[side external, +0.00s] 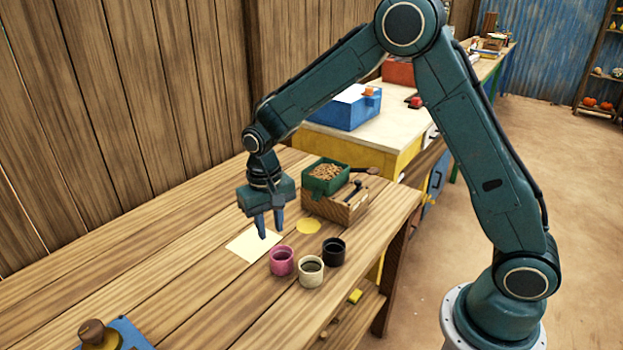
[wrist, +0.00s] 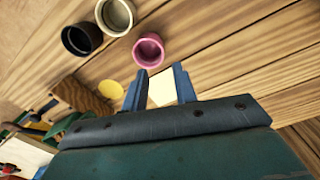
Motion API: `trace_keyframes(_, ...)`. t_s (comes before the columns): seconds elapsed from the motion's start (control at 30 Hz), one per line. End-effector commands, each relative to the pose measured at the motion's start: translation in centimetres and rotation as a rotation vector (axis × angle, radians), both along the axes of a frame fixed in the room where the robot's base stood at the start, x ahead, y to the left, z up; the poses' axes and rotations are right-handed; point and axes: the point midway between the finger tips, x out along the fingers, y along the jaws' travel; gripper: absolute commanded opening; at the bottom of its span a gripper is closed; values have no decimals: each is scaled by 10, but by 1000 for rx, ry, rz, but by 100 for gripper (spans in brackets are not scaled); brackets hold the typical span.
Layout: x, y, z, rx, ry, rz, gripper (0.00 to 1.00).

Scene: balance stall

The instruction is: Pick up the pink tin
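The pink tin (side external: 282,261) stands upright on the wooden table, beside the cream tin and in front of the pale paper sheet. In the wrist view the pink tin (wrist: 149,50) lies just beyond my fingertips, open end showing. My gripper (side external: 270,233) points down above the paper sheet, behind the pink tin and apart from it. In the wrist view the two fingers of my gripper (wrist: 160,76) are spread, with only table and paper between them. My gripper is open and empty.
A cream tin (side external: 311,271) and a black tin (side external: 333,251) stand close to the right of the pink tin. A yellow disc (side external: 308,226) and a wooden box (side external: 336,205) with a green tray (side external: 326,176) lie behind. The table's left part is mostly clear.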

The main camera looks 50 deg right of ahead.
Motion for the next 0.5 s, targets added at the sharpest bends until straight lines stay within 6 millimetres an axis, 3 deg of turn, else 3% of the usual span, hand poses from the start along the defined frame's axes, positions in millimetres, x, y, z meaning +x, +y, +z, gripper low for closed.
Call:
trace_keyframes(0.3,-1,-1,-48,-1,4,-1,28)
trace_keyframes(0.5,0,-1,-62,0,0,0,28)
